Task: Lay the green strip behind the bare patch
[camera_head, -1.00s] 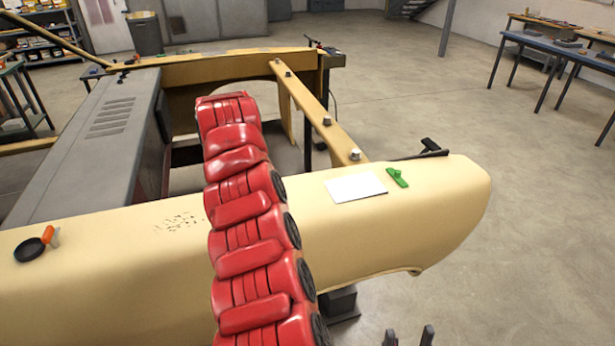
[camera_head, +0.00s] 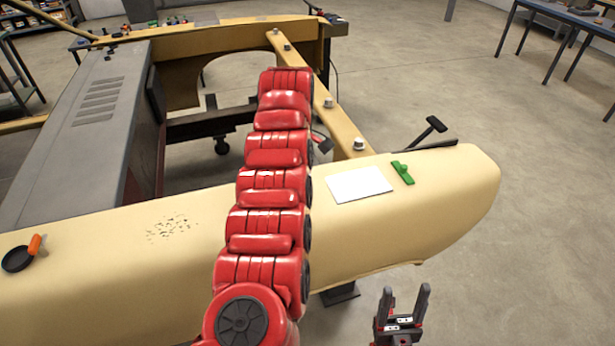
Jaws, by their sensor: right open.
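A green strip-like piece (camera_head: 402,172) with a raised part lies on the cream shell (camera_head: 445,195), near its right end. A flat white rectangle (camera_head: 360,184) lies just left of it. A speckled, chipped-looking patch (camera_head: 172,227) is on the shell further left; I cannot tell for certain which of these is the bare patch. My right gripper (camera_head: 406,291) is at the bottom, in front of the shell, open and empty, fingers pointing up. My red left arm crosses above the shell and hides part of it; its gripper does not show.
A black round tool with an orange handle (camera_head: 36,245) lies on the shell's left. A black-handled tool (camera_head: 430,131) sits behind the green piece. A cream rail with bolts (camera_head: 328,103) runs backward. A grey panel (camera_head: 88,120) stands at left.

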